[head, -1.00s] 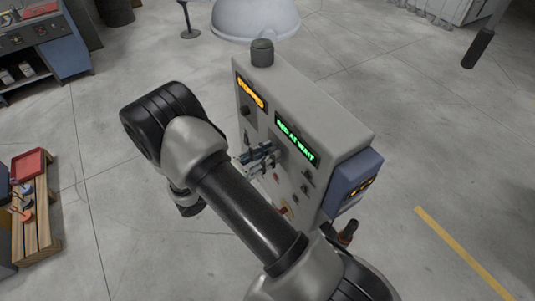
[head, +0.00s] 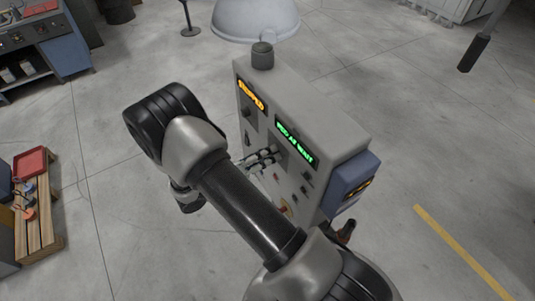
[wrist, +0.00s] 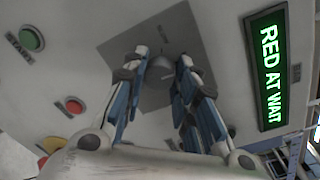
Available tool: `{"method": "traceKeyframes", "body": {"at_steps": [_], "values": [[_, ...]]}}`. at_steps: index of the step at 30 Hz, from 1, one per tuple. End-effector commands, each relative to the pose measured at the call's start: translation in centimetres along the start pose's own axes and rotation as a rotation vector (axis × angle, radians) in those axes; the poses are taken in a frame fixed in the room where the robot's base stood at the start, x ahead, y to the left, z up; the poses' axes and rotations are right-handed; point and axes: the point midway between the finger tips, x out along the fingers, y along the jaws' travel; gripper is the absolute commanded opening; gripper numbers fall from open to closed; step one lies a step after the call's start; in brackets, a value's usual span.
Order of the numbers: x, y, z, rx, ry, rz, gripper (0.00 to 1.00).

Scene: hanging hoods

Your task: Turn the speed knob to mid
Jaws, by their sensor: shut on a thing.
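The knob (wrist: 161,72) is round and grey, on a darker square plate on the control box's face; lettering beside it is too small to read. My gripper (wrist: 162,60) is at the plate, with its blue-and-grey fingers on either side of the knob and closed on it. The fingers partly cover the knob, and I cannot read its setting. In the head view my gripper (head: 262,158) reaches the front of the grey control box (head: 318,112), and the knob is hidden there.
A green display (wrist: 269,66) reads "RED AT WAIT". A green start button (wrist: 32,39), a red button (wrist: 74,105) and a yellow-ringed red button (wrist: 50,146) are on the same face. A blue box (head: 350,187) juts from the panel's side. A wooden bench (head: 38,215) stands left.

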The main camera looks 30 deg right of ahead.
Motion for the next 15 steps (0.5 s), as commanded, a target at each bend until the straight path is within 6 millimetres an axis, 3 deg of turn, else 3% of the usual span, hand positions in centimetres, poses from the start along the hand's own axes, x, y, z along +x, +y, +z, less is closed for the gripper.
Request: {"method": "traceKeyframes", "body": {"at_steps": [15], "values": [[0.0,-0.02,0.11,-0.095,0.003,-0.001,0.03]]}}
